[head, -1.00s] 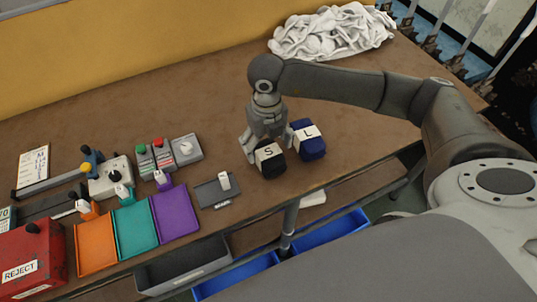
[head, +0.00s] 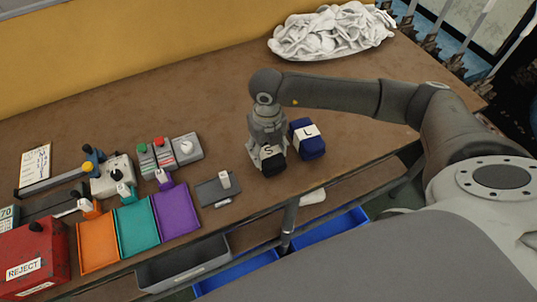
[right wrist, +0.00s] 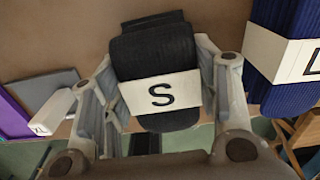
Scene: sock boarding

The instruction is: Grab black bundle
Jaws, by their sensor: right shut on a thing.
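The black bundle (head: 272,166) has a white band marked S and sits on the brown table near its front edge. It also shows in the right wrist view (right wrist: 155,57), between the two fingers. My right gripper (head: 269,152) comes down over it from above and is shut on it, one finger on each side. In the right wrist view the right gripper's fingers (right wrist: 162,90) flank the band. My left gripper is not in view.
A navy bundle (head: 311,146) marked L lies close on the right. A small grey plate (head: 214,191) lies to the left, beyond it purple (head: 176,213), teal (head: 136,229) and orange (head: 97,246) trays. A white sock pile (head: 330,33) lies at the back.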

